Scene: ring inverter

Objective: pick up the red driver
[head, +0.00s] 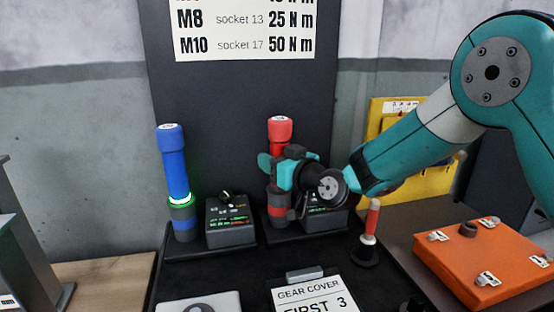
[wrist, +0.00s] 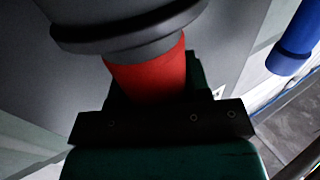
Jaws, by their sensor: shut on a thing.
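The red driver (head: 280,129) stands upright at the back of the black bench in the head view. Its red-banded lower end is at its holder, beside a small controller box (head: 312,222). My gripper (head: 277,172) is around the driver's middle and shut on it, hiding that part. In the wrist view, the driver's red body (wrist: 150,75) and a dark grey collar show at my gripper's dark jaw bar. Whether the driver is clear of its holder I cannot tell.
A blue driver (head: 175,165) with a lit green ring stands to the left, beside another controller box (head: 230,221). A small red-handled tool (head: 373,220) stands at the front right. An orange case (head: 485,258) lies farther right. A dark panel is close behind.

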